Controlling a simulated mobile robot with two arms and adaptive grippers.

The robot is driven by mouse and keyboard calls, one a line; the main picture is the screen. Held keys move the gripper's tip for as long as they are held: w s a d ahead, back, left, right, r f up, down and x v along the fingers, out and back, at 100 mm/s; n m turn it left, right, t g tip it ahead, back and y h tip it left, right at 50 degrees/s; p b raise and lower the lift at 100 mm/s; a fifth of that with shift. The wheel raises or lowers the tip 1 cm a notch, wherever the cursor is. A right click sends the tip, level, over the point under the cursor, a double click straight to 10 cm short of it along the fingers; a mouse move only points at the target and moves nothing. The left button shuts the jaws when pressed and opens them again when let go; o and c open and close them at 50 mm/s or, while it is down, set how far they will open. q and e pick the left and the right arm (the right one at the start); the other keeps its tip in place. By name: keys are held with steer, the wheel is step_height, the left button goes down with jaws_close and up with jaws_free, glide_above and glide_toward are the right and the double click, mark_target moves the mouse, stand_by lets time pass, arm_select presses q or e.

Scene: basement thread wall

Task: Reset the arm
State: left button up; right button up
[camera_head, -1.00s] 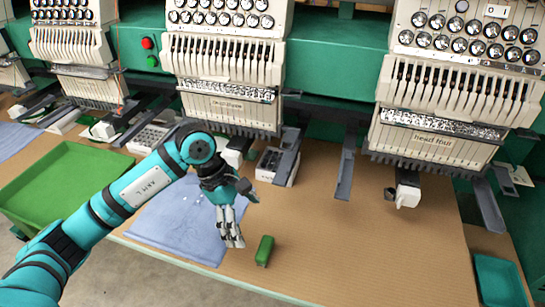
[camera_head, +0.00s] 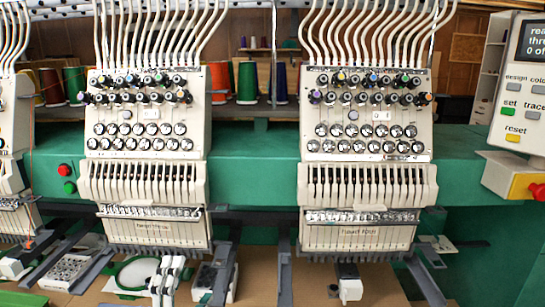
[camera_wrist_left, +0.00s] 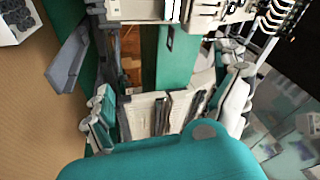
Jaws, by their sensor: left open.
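My left gripper (camera_head: 168,278) shows at the bottom of the head view, with its pale fingers pointing up in front of the machine. In the left wrist view the left gripper (camera_wrist_left: 170,108) has its fingers spread wide, with nothing between them. Most of the left arm is below the head view. My right gripper is in neither view.
Embroidery heads (camera_head: 150,165) and (camera_head: 365,165) stand over a brown table (camera_head: 262,280). A green hoop (camera_head: 118,276) lies near my gripper. A control panel (camera_head: 520,100) is at the right. Thread cones (camera_head: 247,82) stand behind. Grey bracket arms (camera_head: 284,275) jut forward.

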arm_select(q)
steer(key=s+a+f+n+g+y, duration=0.3)
steer(key=s+a+f+n+g, duration=0.15)
steer(key=f, duration=0.35)
steer(key=s+a+f+n+g+y, duration=0.3)
steer(key=f+n, duration=0.3)
steer(key=f, duration=0.2)
steer(key=s+d+f+n+g+h, duration=0.1)
steer(key=s+f+n+g, duration=0.1)
steer(key=s+f+g, duration=0.5)
steer(key=s+d+f+n+g, duration=0.1)
steer(key=s+f+n+g, duration=0.25)
steer(key=s, duration=0.65)
step_height(320, 180, down, 26)
steer(key=s+f+m, duration=0.1)
steer(key=s+a+f+g, duration=0.1)
steer(key=s+a+f, duration=0.1)
steer(key=s+f, duration=1.3)
steer(key=shift+s+a+f, duration=0.15)
steer(key=shift+s+a, duration=0.05)
steer(key=shift+s, duration=0.2)
